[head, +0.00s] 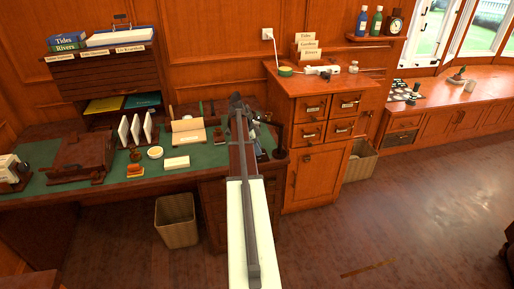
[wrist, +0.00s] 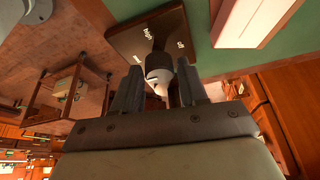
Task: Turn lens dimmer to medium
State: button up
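The lens dimmer shows in the wrist view as a dark brown plate (wrist: 172,22) with a grey round knob (wrist: 158,62). Small white labels on the plate include "high" at its left and "off" at its right; another at lower left is too small to read surely. The knob has a pale tip on the side toward me; its setting is unclear. My gripper (wrist: 158,72) is open, with one finger on each side of the knob and visible gaps. In the head view my gripper (head: 240,102) is over the desk's right end, and my arm hides the dimmer.
The green-topped desk (head: 90,186) holds a card stand (head: 187,131), white upright cards (head: 135,129) and small blocks. A drawer cabinet (head: 320,108) stands close right of my arm. A waste bin (head: 177,220) is below. In the wrist view, a pale block (wrist: 250,20) lies beside the plate.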

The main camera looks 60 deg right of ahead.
jog(key=shift+o, duration=1.3)
jog(key=v, duration=1.3)
jog(key=shift+w+r, duration=0.2)
jog(key=shift+r, duration=0.15)
jog(key=shift+a, duration=0.15)
jog(key=s+a+f+n+g+y, duration=0.15)
jog(key=a+f+n, duration=0.65)
jog(key=a+f, duration=1.15)
jog(key=s+a+f+n+y, duration=0.15)
jog(key=a+f+n, duration=0.65)
jog(key=a+f, duration=1.1)
jog(key=s+a+f+n, duration=0.4)
jog(key=s+a, duration=0.3)
jog(key=a, duration=0.1)
jog(key=s+a+f+n+g, duration=0.1)
jog(key=s+a+f+n, duration=0.3)
jog(key=s+a, duration=0.3)
jog(key=s+a+f+n, duration=0.4)
jog(key=s+a, duration=0.4)
jog(key=a, duration=0.2)
jog(key=shift+a+n+g+h, duration=0.2)
jog(key=shift+n+g+h, duration=0.15)
jog(key=shift+n, duration=0.25)
